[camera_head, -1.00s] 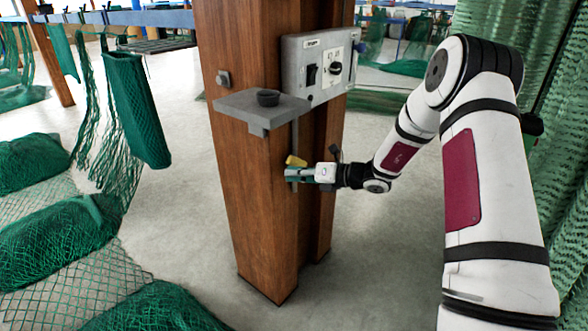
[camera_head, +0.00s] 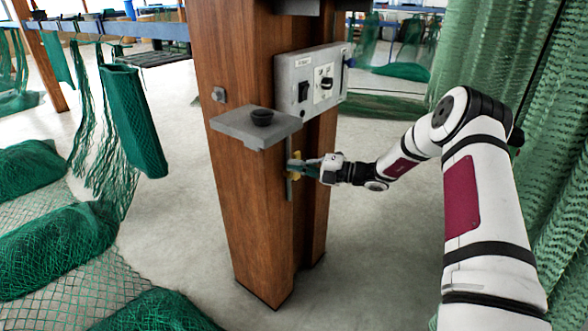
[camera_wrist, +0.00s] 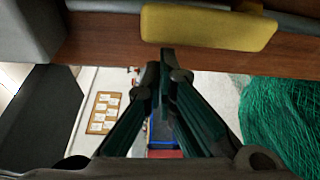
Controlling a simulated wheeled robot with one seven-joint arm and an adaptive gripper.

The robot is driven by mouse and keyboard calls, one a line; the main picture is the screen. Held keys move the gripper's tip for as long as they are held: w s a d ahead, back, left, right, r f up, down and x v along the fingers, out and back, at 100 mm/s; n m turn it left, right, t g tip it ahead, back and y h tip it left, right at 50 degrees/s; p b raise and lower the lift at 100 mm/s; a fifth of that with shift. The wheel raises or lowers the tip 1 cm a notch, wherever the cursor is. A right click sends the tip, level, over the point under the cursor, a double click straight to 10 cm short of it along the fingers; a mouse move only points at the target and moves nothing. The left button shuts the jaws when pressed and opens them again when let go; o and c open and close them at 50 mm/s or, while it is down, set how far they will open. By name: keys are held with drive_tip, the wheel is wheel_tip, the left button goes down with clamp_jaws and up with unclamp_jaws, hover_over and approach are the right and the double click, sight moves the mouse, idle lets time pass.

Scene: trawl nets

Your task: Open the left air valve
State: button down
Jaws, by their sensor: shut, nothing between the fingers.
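The air valve shows as a yellow handle (camera_wrist: 208,27) across the top of the wrist view, lying roughly along a grey pipe (camera_wrist: 110,6). In the head view the handle (camera_head: 296,157) is a small yellow patch on the thin vertical pipe (camera_head: 290,187) of the wooden post, partly hidden by my gripper (camera_head: 303,168). My gripper's fingers (camera_wrist: 166,68) are shut and empty in the wrist view. Their tips are close to the handle's lower edge, left of its middle; I cannot tell whether they touch it.
A switch box (camera_head: 310,80) is above and right. Green nets hang left and right and lie on the left floor. Floor right of the post is clear.

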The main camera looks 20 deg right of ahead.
drive_tip(key=shift+w+d+r, duration=0.15)
drive_tip(key=shift+w+d, duration=0.05)
drive_tip(key=shift+d, duration=0.1)
idle(0.4)
